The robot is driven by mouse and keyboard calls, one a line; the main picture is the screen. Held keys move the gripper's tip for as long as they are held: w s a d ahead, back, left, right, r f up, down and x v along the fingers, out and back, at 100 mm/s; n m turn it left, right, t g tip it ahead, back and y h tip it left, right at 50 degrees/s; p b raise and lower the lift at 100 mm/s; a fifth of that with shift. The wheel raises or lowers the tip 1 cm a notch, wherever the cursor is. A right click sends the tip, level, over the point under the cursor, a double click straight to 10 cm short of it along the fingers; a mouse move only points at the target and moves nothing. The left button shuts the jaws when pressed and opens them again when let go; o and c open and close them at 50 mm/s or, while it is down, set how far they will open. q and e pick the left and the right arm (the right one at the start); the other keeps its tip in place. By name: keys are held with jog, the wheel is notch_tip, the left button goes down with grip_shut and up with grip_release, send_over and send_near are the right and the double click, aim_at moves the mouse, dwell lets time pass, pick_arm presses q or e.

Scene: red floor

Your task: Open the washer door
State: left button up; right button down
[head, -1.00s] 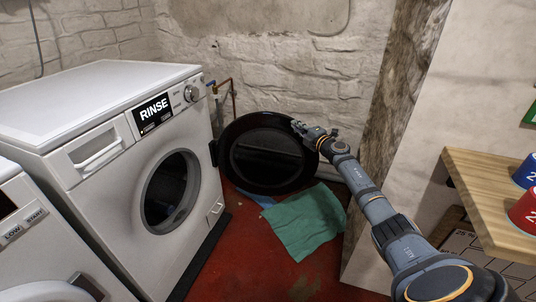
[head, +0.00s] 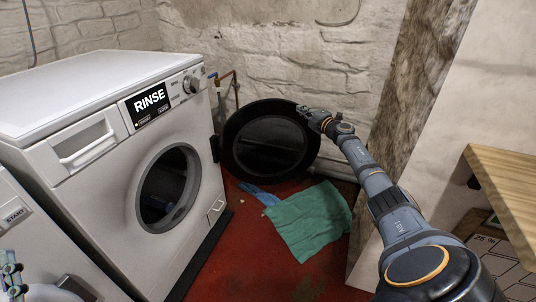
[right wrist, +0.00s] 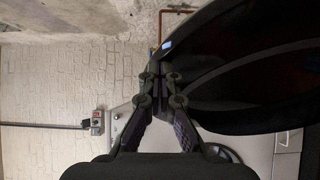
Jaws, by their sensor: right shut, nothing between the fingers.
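The white washer (head: 90,165) shows RINSE on its display, and its round opening (head: 165,190) is uncovered. Its black round door (head: 236,165) stands swung wide open to the right of the machine, near the back wall. My right gripper (head: 304,110) is at the door's upper right rim, shut and empty. In the right wrist view the gripper's fingers (right wrist: 162,82) are together beside the dark door (right wrist: 240,65); I cannot tell whether they touch it. Part of my left gripper (head: 12,272) shows at the lower left edge, over the neighbouring machine; its fingers are unclear.
A green cloth (head: 310,220) and a blue cloth (head: 258,194) lie on the red floor (head: 240,255) below the door. A wooden shelf (head: 510,185) juts in at the right beside a stone pillar (head: 400,100). A second white machine (head: 35,235) stands at the left.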

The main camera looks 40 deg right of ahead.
dwell(0.5)
notch_tip(320, 180, up, 10)
dwell(0.4)
